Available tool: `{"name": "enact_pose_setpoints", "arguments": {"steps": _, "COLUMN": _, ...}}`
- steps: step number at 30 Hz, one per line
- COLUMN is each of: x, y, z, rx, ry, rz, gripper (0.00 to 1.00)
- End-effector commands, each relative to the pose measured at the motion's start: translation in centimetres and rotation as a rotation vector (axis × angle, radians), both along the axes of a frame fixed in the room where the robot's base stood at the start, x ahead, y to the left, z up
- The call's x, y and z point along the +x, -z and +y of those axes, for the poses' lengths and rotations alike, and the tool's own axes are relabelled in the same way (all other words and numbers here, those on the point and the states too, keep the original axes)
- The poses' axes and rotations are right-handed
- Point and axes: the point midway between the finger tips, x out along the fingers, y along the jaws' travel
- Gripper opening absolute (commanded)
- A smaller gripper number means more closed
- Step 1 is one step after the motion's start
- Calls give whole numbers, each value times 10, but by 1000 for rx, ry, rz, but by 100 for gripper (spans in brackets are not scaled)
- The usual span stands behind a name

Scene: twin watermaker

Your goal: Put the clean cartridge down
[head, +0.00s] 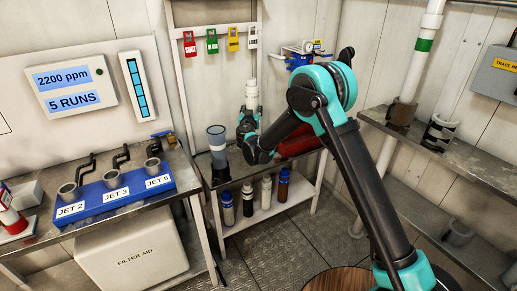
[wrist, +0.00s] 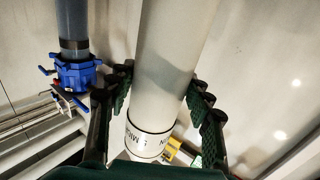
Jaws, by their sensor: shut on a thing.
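The clean cartridge is a white cylinder that shows upright in the head view (head: 251,93), rising from my gripper (head: 248,122) above the back metal bench. In the wrist view the cartridge (wrist: 172,55) runs down the middle between the dark green fingers of my gripper (wrist: 158,92). The fingers are shut on it, one on each side. A black-lettered band is around its lower end, with the print partly readable. My arm hides part of the bench under it, so I cannot tell whether its lower end touches anything.
A clear grey cylinder (head: 217,140) stands on the bench left of my gripper. A red object (head: 300,141) lies to the right, partly behind my arm. Several bottles (head: 248,198) stand on the lower shelf. A blue jet rack (head: 115,193) is at the left.

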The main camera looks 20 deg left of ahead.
Motion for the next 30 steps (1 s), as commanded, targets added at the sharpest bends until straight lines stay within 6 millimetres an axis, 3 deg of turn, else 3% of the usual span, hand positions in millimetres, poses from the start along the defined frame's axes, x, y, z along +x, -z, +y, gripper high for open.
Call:
{"name": "enact_pose_setpoints", "arguments": {"steps": 15, "x": 1, "y": 123, "z": -1, "rx": 0, "ry": 1, "rz": 0, "gripper": 18}}
{"name": "enact_pose_setpoints", "arguments": {"steps": 30, "x": 1, "y": 173, "z": -1, "rx": 0, "ry": 1, "rz": 0, "gripper": 18}}
